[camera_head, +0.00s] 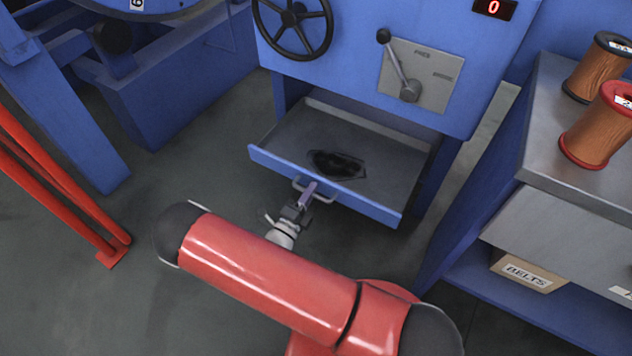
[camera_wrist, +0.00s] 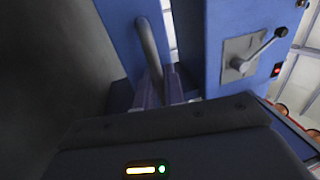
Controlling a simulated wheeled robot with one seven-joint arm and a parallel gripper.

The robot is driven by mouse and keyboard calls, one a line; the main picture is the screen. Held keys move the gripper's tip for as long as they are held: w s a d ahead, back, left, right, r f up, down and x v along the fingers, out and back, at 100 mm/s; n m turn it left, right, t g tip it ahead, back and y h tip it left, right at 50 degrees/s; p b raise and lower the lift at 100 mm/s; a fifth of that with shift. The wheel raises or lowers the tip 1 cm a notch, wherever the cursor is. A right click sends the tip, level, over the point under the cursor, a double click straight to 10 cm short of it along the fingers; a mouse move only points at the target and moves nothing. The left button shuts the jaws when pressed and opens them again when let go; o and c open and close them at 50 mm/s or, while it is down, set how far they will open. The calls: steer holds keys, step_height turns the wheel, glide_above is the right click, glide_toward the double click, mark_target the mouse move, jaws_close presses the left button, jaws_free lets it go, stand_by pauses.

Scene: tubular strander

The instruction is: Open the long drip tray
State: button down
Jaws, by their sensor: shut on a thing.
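The long drip tray (camera_head: 377,198) is a shallow grey tray with a blue front, low under the blue machine. It stands pulled out, with a dark oily patch (camera_head: 336,164) on its bare floor. A grey bar handle (camera_head: 325,198) is fixed to its front. My gripper (camera_head: 308,190) is at this handle, with its fingers shut on it. In the wrist view the handle (camera_wrist: 149,48) runs down between the fingers (camera_wrist: 160,92), against the blue tray front (camera_wrist: 122,38).
The blue machine (camera_head: 345,65) above carries a black handwheel (camera_head: 293,25), a lever on a grey plate (camera_head: 430,75) and a red "0" display (camera_head: 494,8). A blue shelf unit (camera_head: 540,150) with copper spools (camera_head: 598,125) stands right. Red rails (camera_head: 60,180) stand left. Floor between is clear.

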steer(key=shift+s, duration=0.1)
steer(key=c, duration=1.9)
jaws_free()
steer(key=v, duration=0.7)
steer(key=shift+s+a+f, duration=0.15)
steer(key=shift+s+a, duration=0.1)
steer(key=shift+s, duration=0.05)
